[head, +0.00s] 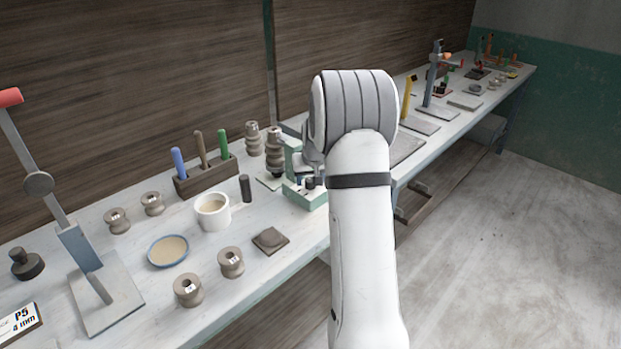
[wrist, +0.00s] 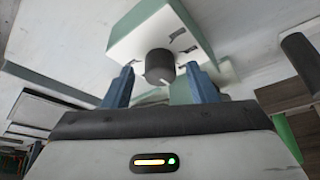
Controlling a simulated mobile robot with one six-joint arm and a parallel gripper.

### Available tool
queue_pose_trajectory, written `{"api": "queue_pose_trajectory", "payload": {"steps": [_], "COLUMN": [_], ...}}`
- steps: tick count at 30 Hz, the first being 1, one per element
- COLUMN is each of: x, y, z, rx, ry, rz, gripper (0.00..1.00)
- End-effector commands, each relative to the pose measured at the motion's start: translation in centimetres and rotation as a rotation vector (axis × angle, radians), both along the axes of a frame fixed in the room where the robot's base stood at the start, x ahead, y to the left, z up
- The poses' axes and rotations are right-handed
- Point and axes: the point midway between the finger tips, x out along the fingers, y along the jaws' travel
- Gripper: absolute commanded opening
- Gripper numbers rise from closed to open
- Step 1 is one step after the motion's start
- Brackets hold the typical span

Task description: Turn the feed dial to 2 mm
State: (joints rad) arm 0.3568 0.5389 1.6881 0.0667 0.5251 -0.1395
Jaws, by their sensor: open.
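The feed dial (wrist: 159,62) is a dark round knob on the pale green machine (wrist: 138,38) in the wrist view. A short white pointer line shows on its lower part. Several dark marks lie around the dial, too blurred to read. My gripper (wrist: 159,72) is open, with one blue finger on each side of the dial; I cannot tell whether they touch it. In the head view the machine (head: 302,193) stands on the bench beside my arm, which hides part of it. My fingers are hard to make out there.
The bench (head: 130,215) holds a white cup (head: 212,212), a dark cylinder (head: 246,188), a tool block (head: 206,176), a blue-rimmed dish (head: 168,251) and several clay spools (head: 188,290). A lever stand (head: 105,297) is at the left. The floor (head: 500,240) at the right is clear.

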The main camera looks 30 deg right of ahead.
Motion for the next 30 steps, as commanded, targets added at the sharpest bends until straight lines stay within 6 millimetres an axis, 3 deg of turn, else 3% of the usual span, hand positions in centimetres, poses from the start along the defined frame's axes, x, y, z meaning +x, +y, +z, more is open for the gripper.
{"api": "queue_pose_trajectory", "payload": {"steps": [9,25,30], "x": [0.17,0.16,0.16], "y": [0.07,0.07,0.03], "z": [-0.28,-0.26,-0.39], "rx": [0.000,0.000,0.000], "ry": [-0.001,-0.001,-0.001], "rz": [0.001,0.001,0.020], "gripper": [0.51,0.08,0.08]}}
